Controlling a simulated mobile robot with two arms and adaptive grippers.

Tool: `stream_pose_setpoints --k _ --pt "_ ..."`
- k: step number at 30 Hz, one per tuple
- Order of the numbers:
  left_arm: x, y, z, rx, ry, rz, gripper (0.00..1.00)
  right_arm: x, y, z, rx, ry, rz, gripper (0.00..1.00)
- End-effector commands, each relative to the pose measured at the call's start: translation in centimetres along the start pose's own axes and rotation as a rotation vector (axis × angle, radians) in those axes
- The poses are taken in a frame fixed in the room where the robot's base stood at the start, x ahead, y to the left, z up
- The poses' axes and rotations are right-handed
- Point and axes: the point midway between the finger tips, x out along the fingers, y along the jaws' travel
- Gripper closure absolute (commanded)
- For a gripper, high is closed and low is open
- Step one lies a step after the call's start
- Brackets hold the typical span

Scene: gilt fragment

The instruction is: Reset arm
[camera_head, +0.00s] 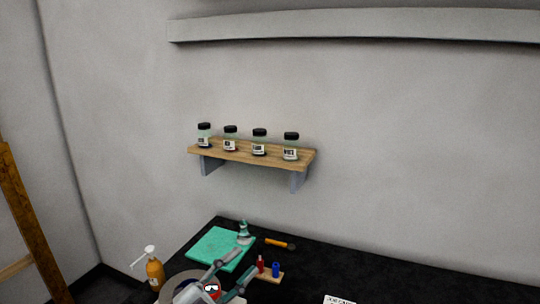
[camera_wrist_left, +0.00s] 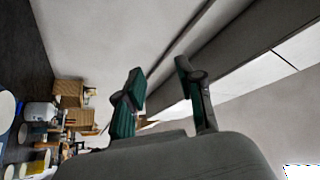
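My left gripper (camera_head: 246,254) shows at the bottom of the head view, over the black table. Its two teal-tipped fingers are spread apart. In the left wrist view the fingers of the left gripper (camera_wrist_left: 158,70) are also apart, with nothing between them. My right gripper is in neither view.
A teal mat (camera_head: 212,247), an orange-handled tool (camera_head: 280,243), a small rack (camera_head: 270,277) with red and blue items, and an orange pump bottle (camera_head: 155,273) surround the gripper. A wooden wall shelf (camera_head: 240,153) holds several jars. The table's right side (camera_head: 400,285) is mostly clear.

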Motion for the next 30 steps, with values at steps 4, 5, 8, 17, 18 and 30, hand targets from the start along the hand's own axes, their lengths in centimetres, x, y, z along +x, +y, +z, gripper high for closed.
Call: stream_pose_setpoints --k 4,5,8,17,18,30 --pt "-5.1 -2.2 4.8 -0.202 -0.347 -0.301 0.62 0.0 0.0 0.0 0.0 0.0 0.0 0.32" --pt "-6.6 -2.2 6.0 -0.242 -0.433 -0.343 0.62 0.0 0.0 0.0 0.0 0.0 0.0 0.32" --pt "-12.5 -0.2 9.6 -0.382 -0.739 -0.424 0.62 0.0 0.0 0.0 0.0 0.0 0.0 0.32" --pt "-27.5 10.7 10.5 -0.705 -1.426 -0.28 0.62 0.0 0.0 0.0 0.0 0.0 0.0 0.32" --pt "-28.7 11.7 10.0 -0.733 -1.478 -0.249 0.62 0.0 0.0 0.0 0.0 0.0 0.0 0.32" --pt "-36.9 19.6 3.7 -0.949 -1.814 0.078 0.62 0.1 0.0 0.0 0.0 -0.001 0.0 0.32"
